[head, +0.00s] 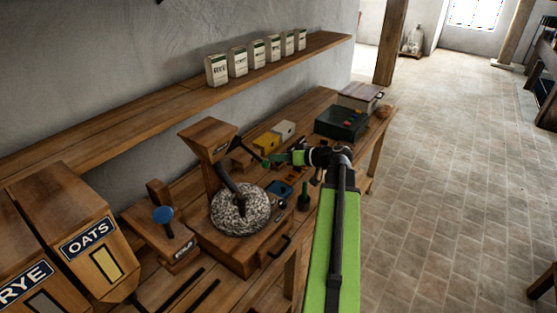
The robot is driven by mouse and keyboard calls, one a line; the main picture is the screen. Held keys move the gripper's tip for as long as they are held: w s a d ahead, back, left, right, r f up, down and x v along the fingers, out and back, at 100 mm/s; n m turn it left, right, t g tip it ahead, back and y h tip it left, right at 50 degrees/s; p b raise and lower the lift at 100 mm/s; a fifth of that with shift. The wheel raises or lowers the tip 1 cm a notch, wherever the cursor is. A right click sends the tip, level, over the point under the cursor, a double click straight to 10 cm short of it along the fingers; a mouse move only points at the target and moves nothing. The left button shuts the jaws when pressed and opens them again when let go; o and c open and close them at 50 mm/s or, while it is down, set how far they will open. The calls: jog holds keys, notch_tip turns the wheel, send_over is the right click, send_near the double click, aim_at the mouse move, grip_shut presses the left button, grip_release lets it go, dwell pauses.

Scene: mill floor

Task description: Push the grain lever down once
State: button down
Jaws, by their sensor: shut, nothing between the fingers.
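A wooden mill with a square hopper (207,140) stands on the workbench above a speckled round stone (240,210). A dark lever-like arm (229,178) slopes down beside the hopper. A small dark green knob (266,163) shows right of the hopper. I cannot tell for sure which part is the grain lever. My gripper (282,159) reaches in from the right, pointing left, shut and empty. Its tips are close to the green knob; I cannot tell if they touch.
The oats bin (95,245) and rye bin (32,285) stand at the front left. Yellow (266,142) and white blocks, a dark green tray (341,122) and a lidded box (360,97) lie farther along the bench. Cartons line the shelf (180,91). The tiled floor at right is mostly clear.

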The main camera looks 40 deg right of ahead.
jog(key=shift+w+a+f, duration=0.1)
jog(key=shift+a+f, duration=0.15)
jog(key=shift+a, duration=0.15)
jog(key=shift+y, duration=0.3)
notch_tip(320, 180, up, 5)
jog(key=d+p, duration=0.2)
jog(key=p, duration=0.3)
jog(key=s+d, duration=0.3)
jog(key=s, duration=0.6)
jog(key=shift+d+r+p, duration=0.3)
jog(key=shift+d, duration=0.1)
